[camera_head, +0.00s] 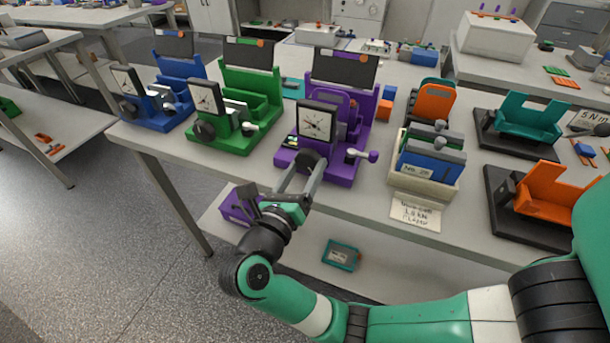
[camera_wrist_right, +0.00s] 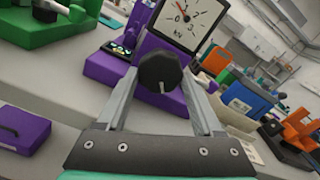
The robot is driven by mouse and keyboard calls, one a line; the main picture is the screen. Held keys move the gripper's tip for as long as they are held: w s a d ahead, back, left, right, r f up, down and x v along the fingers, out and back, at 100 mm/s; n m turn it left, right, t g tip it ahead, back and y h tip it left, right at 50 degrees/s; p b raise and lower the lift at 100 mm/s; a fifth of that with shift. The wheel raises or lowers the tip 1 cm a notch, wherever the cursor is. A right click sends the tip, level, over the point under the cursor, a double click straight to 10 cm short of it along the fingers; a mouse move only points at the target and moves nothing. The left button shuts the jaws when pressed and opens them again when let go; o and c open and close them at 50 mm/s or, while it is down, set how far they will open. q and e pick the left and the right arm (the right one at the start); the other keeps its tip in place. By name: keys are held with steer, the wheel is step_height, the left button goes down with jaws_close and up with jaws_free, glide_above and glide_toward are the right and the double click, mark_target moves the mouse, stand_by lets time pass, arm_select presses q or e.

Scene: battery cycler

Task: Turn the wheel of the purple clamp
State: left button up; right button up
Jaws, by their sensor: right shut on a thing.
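The purple clamp (camera_head: 348,168) stands on the table in the middle of the head view, with a square white dial (camera_head: 319,123) on its front. Its wheel (camera_head: 306,160) is a dark knob low on the front, below the dial. In the right wrist view the wheel (camera_wrist_right: 160,72) shows with a light mark on its face, and the dial (camera_wrist_right: 187,20) is above it. My right gripper (camera_head: 304,172) is shut on the wheel, one finger on each side of it. The fingers (camera_wrist_right: 160,90) reach up to the wheel in the right wrist view. My left gripper is not seen.
A green clamp (camera_head: 240,105) and a blue clamp (camera_head: 165,100) stand to the left. A cream holder (camera_head: 422,186) with upright packs and a label card (camera_head: 415,212) is to the right. Orange (camera_head: 548,190) and teal (camera_head: 530,118) cradles stand farther right. A purple box lies on the lower shelf.

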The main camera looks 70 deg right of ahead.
steer(key=shift+m, duration=0.3)
steer(key=o, duration=1.4)
steer(key=shift+c, duration=0.2)
steer(key=a+p, duration=0.2)
steer(key=a, duration=0.9)
steer(key=shift+a, duration=0.35)
steer(key=shift+w, duration=0.1)
